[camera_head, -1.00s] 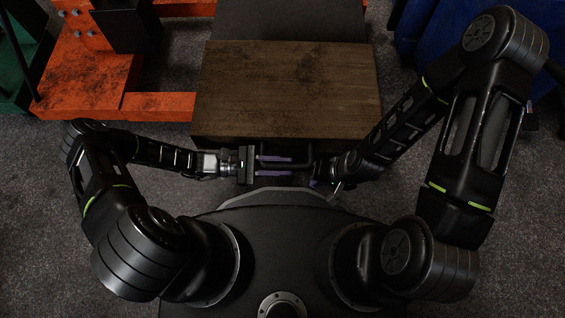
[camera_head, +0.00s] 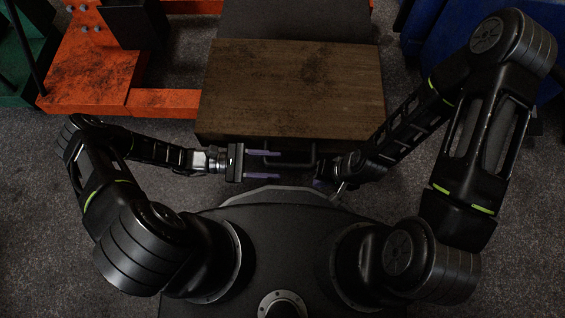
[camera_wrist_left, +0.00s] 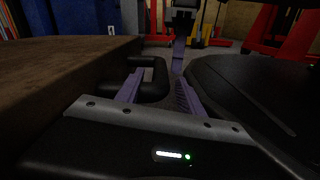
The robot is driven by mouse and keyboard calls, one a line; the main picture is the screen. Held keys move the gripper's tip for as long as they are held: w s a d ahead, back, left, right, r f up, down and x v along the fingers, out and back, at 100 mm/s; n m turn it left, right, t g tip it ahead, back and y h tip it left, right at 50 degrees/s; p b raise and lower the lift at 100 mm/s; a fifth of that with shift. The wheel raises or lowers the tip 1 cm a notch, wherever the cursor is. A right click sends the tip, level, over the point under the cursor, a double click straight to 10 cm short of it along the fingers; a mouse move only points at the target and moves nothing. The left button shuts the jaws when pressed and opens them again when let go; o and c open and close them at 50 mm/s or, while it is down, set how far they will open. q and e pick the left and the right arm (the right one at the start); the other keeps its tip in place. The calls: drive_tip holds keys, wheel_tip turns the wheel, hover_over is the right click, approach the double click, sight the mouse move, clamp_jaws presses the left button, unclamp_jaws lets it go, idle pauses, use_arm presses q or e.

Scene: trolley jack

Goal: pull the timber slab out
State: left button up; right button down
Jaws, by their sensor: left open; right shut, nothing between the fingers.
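The timber slab (camera_head: 292,88) is a thick brown wooden block lying in front of my base, with a black handle (camera_head: 289,163) on its near face. It also fills the left side of the left wrist view (camera_wrist_left: 55,85), with the black handle (camera_wrist_left: 152,82) ahead of the fingers. My left gripper (camera_head: 264,165) is open, its purple fingers pointing right toward the handle's left end, with nothing held. My right gripper (camera_head: 320,180) is shut and empty by the handle's right end; its fingers are mostly hidden in the head view. Whether it touches the handle I cannot tell.
An orange steel frame (camera_head: 160,102) stands at the left of the slab. A dark flat surface (camera_head: 293,20) lies behind the slab. A blue object (camera_head: 432,35) is at the upper right. Grey floor shows on both sides; my base is close to the slab's near side.

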use_arm(q)
drive_tip(key=shift+a, duration=1.85)
